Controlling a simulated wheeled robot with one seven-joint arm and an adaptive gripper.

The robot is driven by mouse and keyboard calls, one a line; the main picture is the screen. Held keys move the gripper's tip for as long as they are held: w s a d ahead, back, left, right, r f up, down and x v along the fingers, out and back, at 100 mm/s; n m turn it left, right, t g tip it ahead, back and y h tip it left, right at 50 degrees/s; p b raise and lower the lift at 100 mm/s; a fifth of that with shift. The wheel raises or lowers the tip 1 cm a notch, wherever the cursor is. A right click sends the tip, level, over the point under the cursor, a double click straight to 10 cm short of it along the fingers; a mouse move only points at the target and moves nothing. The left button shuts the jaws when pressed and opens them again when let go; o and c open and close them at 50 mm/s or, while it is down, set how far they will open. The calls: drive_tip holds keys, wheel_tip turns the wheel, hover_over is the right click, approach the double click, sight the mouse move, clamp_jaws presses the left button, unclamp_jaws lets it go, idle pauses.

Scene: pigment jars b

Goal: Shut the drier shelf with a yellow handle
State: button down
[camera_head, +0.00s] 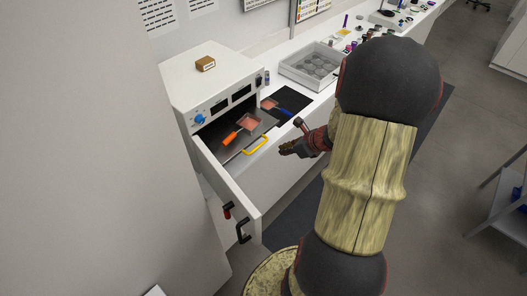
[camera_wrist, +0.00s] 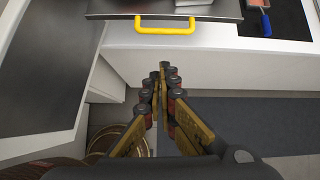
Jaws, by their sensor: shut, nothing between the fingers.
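The drier is the white box (camera_head: 215,82) with a blue knob, standing on the counter. Its dark metal shelf (camera_head: 231,145) sticks out of the front opening. The shelf's yellow handle (camera_head: 256,146) is on its front edge; in the wrist view the yellow handle (camera_wrist: 165,27) is at the top, centre. A small tray with an orange handle (camera_head: 235,134) lies on the shelf. My gripper (camera_head: 285,150) is shut and empty, in front and to the right of the handle, apart from it. In the wrist view my gripper (camera_wrist: 164,68) points up toward the handle.
A white door (camera_head: 228,188) with black and red handles stands open at the left of the shelf. A blue-handled tool (camera_head: 277,107) lies on a black mat (camera_head: 292,104) to the right. The floor before the counter is open.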

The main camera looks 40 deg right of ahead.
sight(230, 127)
drive_tip(key=w+r+x, duration=0.1)
drive_tip(key=x, duration=1.2)
drive_tip(key=shift+w+r+m, duration=0.15)
drive_tip(key=shift+w+m, duration=0.15)
drive_tip(key=shift+w, duration=0.05)
drive_tip(key=shift+w, duration=0.1)
drive_tip(key=w, duration=0.6)
drive_tip(key=w+a+p, duration=0.1)
drive_tip(key=w, duration=1.3)
drive_tip(key=shift+w+a+p, duration=0.25)
drive_tip(key=shift+p, duration=0.1)
drive_tip(key=shift+s, duration=0.1)
